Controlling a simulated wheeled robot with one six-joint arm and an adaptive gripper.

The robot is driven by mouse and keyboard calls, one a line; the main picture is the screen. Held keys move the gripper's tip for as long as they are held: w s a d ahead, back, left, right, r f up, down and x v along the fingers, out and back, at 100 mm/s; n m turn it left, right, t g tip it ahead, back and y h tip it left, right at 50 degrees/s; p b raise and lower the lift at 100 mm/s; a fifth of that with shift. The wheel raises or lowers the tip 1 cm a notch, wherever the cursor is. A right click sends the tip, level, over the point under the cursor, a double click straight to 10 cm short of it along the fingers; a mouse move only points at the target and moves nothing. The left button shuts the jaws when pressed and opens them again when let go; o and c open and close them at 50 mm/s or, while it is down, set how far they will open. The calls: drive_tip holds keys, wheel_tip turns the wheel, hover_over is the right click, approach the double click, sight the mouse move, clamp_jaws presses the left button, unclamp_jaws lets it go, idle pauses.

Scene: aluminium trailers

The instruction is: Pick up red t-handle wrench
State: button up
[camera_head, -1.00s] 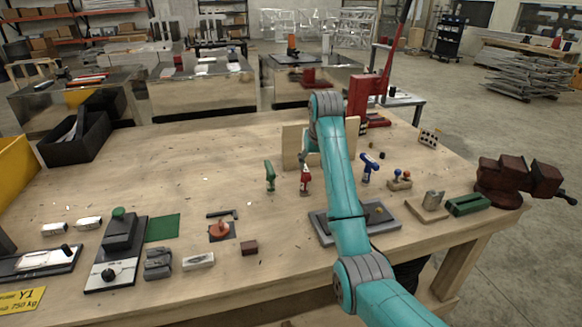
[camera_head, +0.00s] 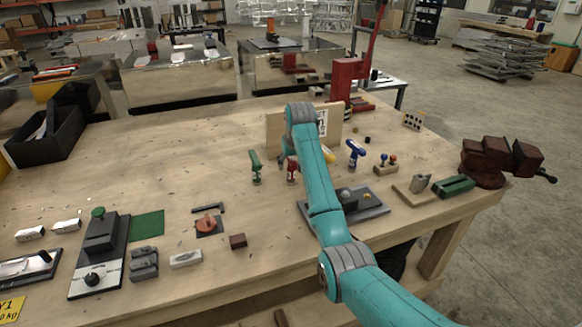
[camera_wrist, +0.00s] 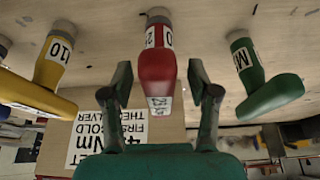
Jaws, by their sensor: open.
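The red T-handle wrench (camera_head: 293,172) stands upright on the wooden workbench, partly hidden by my arm in the head view. In the wrist view, the red wrench (camera_wrist: 157,64) has white labels and lies between the two fingers of my gripper (camera_wrist: 160,78). The fingers are open, with a gap on each side of its handle. A green T-handle wrench (camera_wrist: 262,82) is to the right in the wrist view and a yellow one (camera_wrist: 48,72) to the left. In the head view the green wrench (camera_head: 256,166) stands left of the red one.
A blue T-handle wrench (camera_head: 355,152) stands to the right, with the yellow wrench partly behind my arm. A wooden board (camera_head: 275,130) with a printed sign stands behind. A grey tray (camera_head: 368,205) lies near my arm.

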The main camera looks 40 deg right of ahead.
drive_tip(key=shift+x, duration=1.15)
clamp_jaws()
drive_tip(key=shift+r, duration=0.15)
wheel_tip(320, 180, up, 10)
drive_tip(key=shift+f, duration=0.1)
